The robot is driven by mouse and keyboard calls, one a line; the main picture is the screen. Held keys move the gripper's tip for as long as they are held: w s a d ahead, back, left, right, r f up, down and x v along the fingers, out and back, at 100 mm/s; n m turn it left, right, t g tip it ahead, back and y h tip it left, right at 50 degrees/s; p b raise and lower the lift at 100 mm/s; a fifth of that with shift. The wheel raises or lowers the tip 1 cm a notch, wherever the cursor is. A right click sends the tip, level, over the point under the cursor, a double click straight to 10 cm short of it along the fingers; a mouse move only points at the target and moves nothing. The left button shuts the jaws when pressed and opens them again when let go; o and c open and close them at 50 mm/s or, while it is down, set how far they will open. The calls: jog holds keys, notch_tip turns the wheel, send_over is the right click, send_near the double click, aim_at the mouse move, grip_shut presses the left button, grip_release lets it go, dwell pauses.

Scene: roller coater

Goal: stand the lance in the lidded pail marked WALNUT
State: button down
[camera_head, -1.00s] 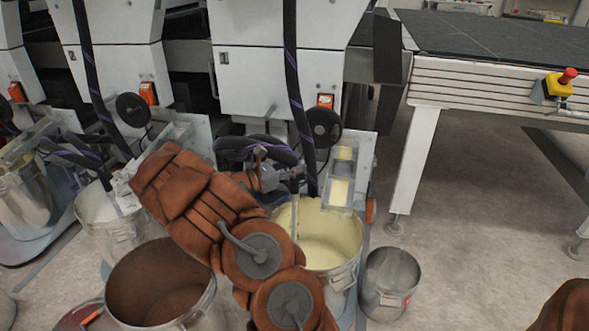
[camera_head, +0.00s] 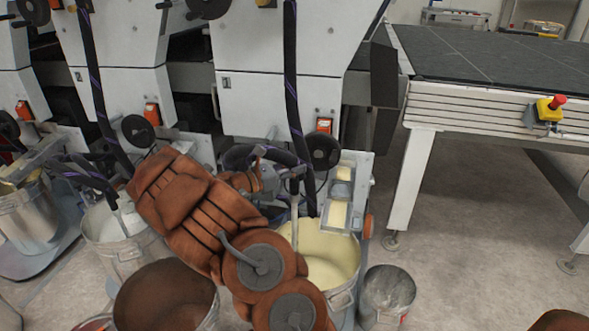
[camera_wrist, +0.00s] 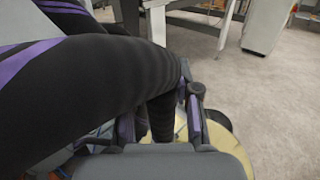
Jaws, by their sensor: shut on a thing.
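My gripper (camera_head: 287,176) is shut on the lance (camera_head: 295,215), a thin pale upright tube with a black, purple-striped hose (camera_head: 296,110) at its top. The lance's lower part is inside or in front of the rim of an open pail (camera_head: 345,292) of cream-yellow liquid; I cannot tell whether its tip is in the liquid. In the wrist view, the hose (camera_wrist: 90,90) fills the left, beside my gripper's fingers (camera_wrist: 158,122), with the cream pail (camera_wrist: 218,138) below. No WALNUT mark is legible and no lidded pail is clear.
A small grey bucket (camera_head: 388,290) stands right of the cream pail. A conveyor leg (camera_head: 412,185) bounds the floor at right; open floor (camera_head: 480,240) lies beyond.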

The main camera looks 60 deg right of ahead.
notch_tip(320, 180, up, 23)
jog(key=p, duration=1.7)
jog(key=shift+w, duration=0.1)
dwell(1.3)
